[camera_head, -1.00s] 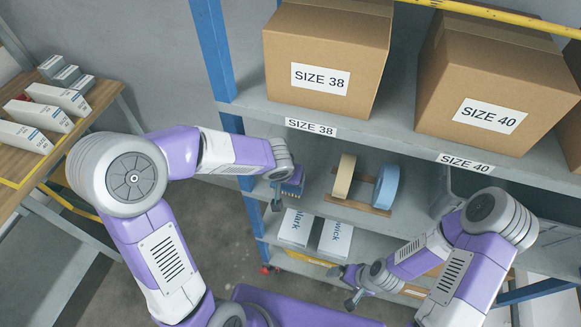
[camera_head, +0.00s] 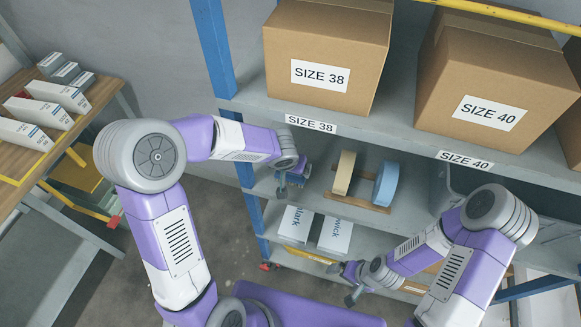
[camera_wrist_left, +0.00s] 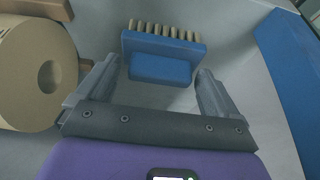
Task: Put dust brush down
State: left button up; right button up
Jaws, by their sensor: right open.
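The dust brush (camera_wrist_left: 165,48), blue with tan bristles, is just ahead of my left gripper in the left wrist view, against a grey surface. Whether it rests there I cannot tell. My left gripper (camera_wrist_left: 158,80) has its fingers spread wide, with visible gaps on both sides of the brush's blue block. In the head view my left gripper (camera_head: 286,188) is at the left end of the middle shelf (camera_head: 330,170), with a bit of blue beside it. My right gripper (camera_head: 349,284) is open and empty, low in front of the rack.
Tape rolls, one tan (camera_head: 343,172) and one blue (camera_head: 386,184), stand in a wooden holder right of my left gripper. White boxes (camera_head: 335,235) lie on the shelf below. Cartons marked SIZE 38 (camera_head: 325,50) and SIZE 40 (camera_head: 495,85) stand above. A blue post (camera_head: 212,50) bounds the left.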

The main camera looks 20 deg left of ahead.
aim_at(289, 178)
pick_arm(q)
jog(key=shift+r, duration=0.1)
jog(key=shift+r+p, duration=0.15)
jog(key=shift+p, duration=0.15)
jog(key=v, duration=0.3)
jog(key=shift+w+p, duration=0.1)
jog(key=shift+p, duration=0.3)
jog(key=s+b, duration=0.2)
jog(key=s, duration=0.9)
jog(key=s+d+f+n+g+h, duration=0.1)
jog(key=s+f, duration=0.1)
jog(key=f, duration=0.7)
jog(key=s+d+f+n+g+h, duration=0.1)
jog(key=s+f, duration=0.2)
jog(key=f, duration=0.6)
jog(key=s+d+f+n+g+h, duration=0.1)
jog(key=s+f+h, duration=0.1)
jog(key=f, duration=0.7)
jog(key=shift+s+d+f+g, duration=0.1)
jog(key=shift+s+d+g, duration=0.3)
jog(key=shift+s, duration=0.35)
